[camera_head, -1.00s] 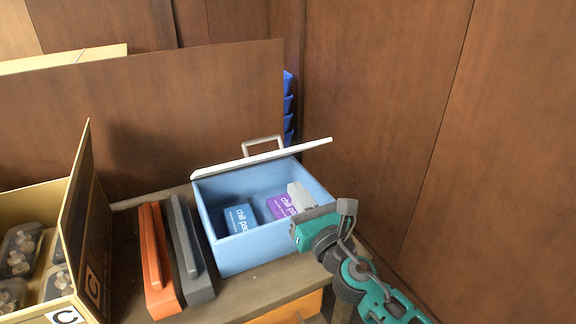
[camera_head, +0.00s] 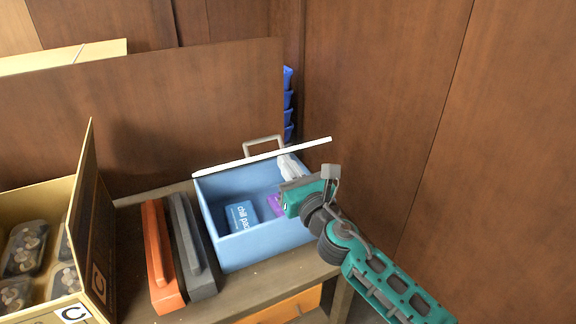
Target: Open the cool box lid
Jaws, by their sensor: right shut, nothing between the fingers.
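The blue cool box (camera_head: 262,242) stands on the wooden bench with its inside in view. Its white lid (camera_head: 262,157) is raised at the back and shows almost edge-on, with a grey handle (camera_head: 263,141) behind it. A blue chill pack (camera_head: 241,216) and a purple one (camera_head: 276,205), partly hidden by my gripper, lie inside. My right gripper (camera_head: 288,166) is shut and empty. Its fingers are by the underside of the lid at the right; whether they touch it I cannot tell. My left gripper is not in view.
An orange case (camera_head: 160,262) and a grey case (camera_head: 191,255) lie left of the box. A cardboard box (camera_head: 32,200) with packed trays stands farther left. Wooden walls (camera_head: 400,110) close in the right and back. Blue stacked bins (camera_head: 288,100) show behind the panel.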

